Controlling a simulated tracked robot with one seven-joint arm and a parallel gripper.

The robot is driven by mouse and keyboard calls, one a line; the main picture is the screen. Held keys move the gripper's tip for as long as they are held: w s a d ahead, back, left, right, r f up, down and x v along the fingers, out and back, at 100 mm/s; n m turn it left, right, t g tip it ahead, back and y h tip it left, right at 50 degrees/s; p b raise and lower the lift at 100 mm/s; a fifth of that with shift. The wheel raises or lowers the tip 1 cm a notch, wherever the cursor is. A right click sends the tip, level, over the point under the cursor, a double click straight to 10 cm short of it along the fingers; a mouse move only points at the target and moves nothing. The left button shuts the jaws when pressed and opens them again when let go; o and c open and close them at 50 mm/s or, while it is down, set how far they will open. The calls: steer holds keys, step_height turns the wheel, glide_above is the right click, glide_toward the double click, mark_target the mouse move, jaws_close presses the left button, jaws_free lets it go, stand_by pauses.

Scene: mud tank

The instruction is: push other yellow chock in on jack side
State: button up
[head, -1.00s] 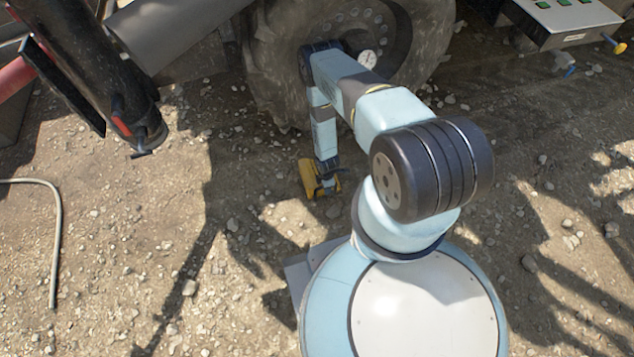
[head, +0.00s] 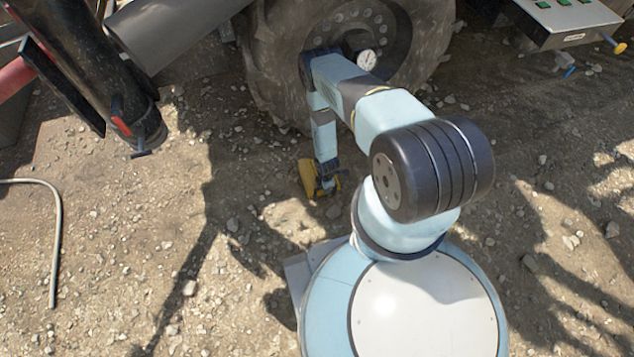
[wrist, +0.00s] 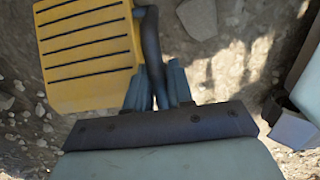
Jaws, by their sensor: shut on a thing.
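The yellow chock (head: 309,178) is on or just above the gravel in front of the big tyre (head: 275,85), at the end of my arm. In the wrist view the chock (wrist: 88,55) fills the upper left, with dark grooves across its yellow face. My gripper (head: 328,180) is at the chock's right side. In the wrist view my gripper (wrist: 157,88) is shut on the chock's dark handle (wrist: 151,50). Whether the chock touches the ground is unclear. A gap of gravel shows between chock and tyre.
A black jack-like leg (head: 125,100) stands at the upper left. A control box with green buttons (head: 565,18) is at the upper right. A hose (head: 57,235) lies on the gravel at far left. Open gravel lies left of the chock.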

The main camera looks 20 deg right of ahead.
steer(key=shift+w+a, duration=0.1)
steer(key=shift+a, duration=0.05)
jaws_close()
steer(key=shift+a, duration=0.5)
steer(key=shift+w, duration=7.95)
